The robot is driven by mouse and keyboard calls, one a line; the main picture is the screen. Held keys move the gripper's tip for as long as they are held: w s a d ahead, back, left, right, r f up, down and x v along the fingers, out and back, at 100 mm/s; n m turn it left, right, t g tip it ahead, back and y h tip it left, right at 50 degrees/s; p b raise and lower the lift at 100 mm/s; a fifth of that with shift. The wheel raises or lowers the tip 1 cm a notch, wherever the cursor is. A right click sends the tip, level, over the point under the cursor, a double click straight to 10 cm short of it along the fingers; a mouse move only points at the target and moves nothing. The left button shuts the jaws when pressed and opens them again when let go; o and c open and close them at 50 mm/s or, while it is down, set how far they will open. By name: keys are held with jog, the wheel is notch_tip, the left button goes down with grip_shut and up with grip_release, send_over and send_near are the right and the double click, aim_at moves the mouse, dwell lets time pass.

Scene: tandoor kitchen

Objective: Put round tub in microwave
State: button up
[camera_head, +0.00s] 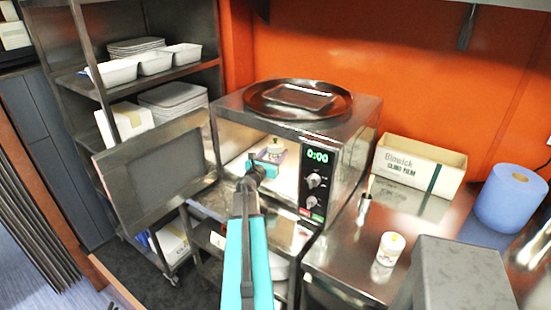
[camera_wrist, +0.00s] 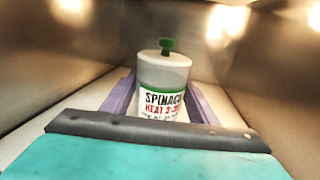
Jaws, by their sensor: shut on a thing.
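The round tub (camera_wrist: 163,72) is white with a green label band reading "SPINACH HEAT" and a green knob on its lid. It is upright between the purple fingers of my gripper (camera_wrist: 162,102), which is shut on it. In the head view the tub (camera_head: 276,147) is small, inside the open microwave (camera_head: 342,165), with my gripper (camera_head: 266,163) reaching in from the front. The microwave door (camera_head: 155,172) is swung wide open to the left. Whether the tub's base touches the microwave floor is not clear.
A round tray (camera_head: 262,97) lies on top of the microwave. Another small white tub (camera_head: 391,245) stands on the steel counter at right, near a cling film box (camera_head: 418,165) and a blue roll (camera_head: 511,198). Shelves (camera_head: 190,70) with trays stand behind the door.

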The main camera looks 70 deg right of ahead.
jog(key=shift+f, duration=1.25)
jog(key=shift+f, duration=0.15)
jog(key=o, duration=1.3)
jog(key=shift+c, duration=0.2)
jog(key=shift+w+a+b, duration=0.15)
jog(key=shift+a+b, duration=0.4)
jog(key=shift+a, duration=1.4)
jog(key=shift+w+a+b, duration=0.15)
jog(key=shift+a+b, duration=0.4)
jog(key=shift+a, duration=1.45)
jog(key=shift+w+a+b, duration=0.15)
jog(key=shift+a+b, duration=0.4)
jog(key=shift+a, duration=1.4)
